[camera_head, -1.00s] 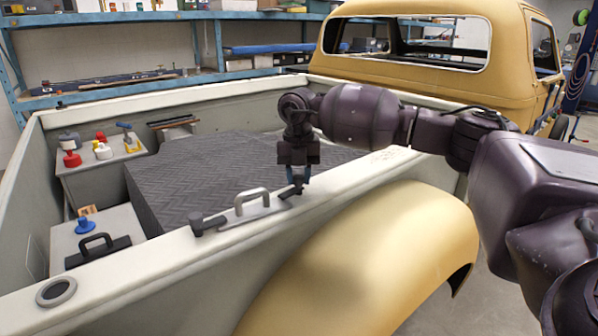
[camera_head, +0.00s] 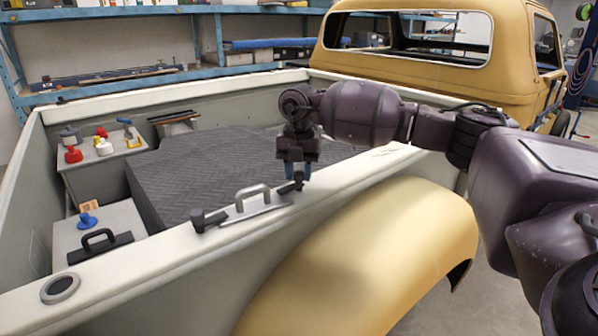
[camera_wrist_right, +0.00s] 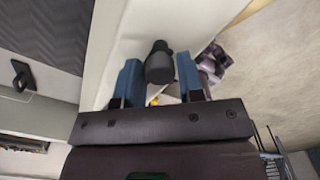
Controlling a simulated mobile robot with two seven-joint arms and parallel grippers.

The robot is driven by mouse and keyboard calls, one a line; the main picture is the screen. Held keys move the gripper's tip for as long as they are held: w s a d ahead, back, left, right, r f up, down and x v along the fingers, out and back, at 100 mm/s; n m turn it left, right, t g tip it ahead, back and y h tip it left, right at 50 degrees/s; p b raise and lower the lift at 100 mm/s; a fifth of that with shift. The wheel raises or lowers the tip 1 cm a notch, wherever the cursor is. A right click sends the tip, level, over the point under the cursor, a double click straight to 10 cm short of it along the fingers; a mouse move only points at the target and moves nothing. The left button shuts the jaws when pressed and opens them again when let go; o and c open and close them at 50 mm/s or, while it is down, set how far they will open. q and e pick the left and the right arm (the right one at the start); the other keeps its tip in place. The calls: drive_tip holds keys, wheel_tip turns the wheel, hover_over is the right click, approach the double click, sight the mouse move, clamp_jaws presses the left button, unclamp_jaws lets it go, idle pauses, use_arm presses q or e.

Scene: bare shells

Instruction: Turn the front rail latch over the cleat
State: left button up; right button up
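The dark front rail latch (camera_head: 298,183) sits on top of the cream bed rail (camera_head: 345,172), at the end of the silver handle plate nearer the cab. It has an upright knob (camera_wrist_right: 159,64) and a short dark arm. My right gripper (camera_head: 297,172) points down at this latch from above. In the right wrist view its blue fingers (camera_wrist_right: 158,82) stand apart with the knob between them; narrow gaps seem to show on both sides. The head view does not show the fingertips clearly. I cannot make out the cleat for certain. My left gripper is not in view.
A silver handle (camera_head: 253,198) and a second dark latch (camera_head: 207,220) stand on the same rail to the left. A black handle (camera_head: 100,243), a blue knob (camera_head: 87,220) and several small containers sit inside the bed. The textured bed cover (camera_head: 215,175) lies behind the rail.

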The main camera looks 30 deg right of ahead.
sight(299, 173)
drive_tip(key=o, duration=0.3)
wheel_tip(299, 173, up, 11)
drive_tip(key=shift+b, duration=0.4)
drive_tip(key=shift+f, duration=0.1)
idle(0.5)
